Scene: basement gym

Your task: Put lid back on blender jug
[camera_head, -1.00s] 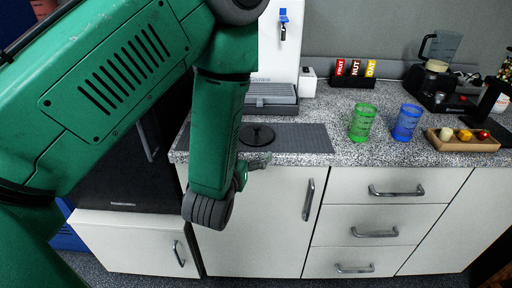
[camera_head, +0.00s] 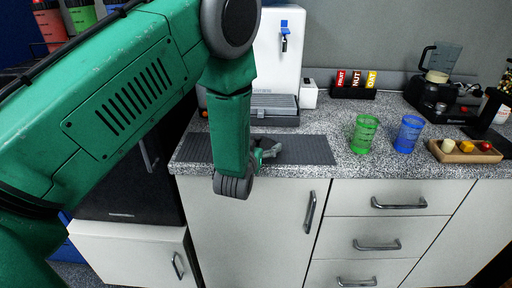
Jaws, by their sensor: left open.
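The blender jug (camera_head: 443,58), clear and grey with a dark handle, stands on its black base at the back right of the counter. A dark grey mat (camera_head: 312,150) lies at the counter's front left. My left gripper (camera_head: 271,152) is over this mat, open, with its fingers pointing right. The black round lid with a central knob lies on the mat and is now mostly hidden by my gripper. I cannot tell whether the fingers touch it. My right gripper is not in view.
A green cup (camera_head: 364,134) and a blue cup (camera_head: 408,134) stand mid-counter. A wooden tray (camera_head: 466,156) with small balls is at the right. A bar box (camera_head: 354,91) and white dispenser (camera_head: 279,60) stand behind. The counter between mat and green cup is clear.

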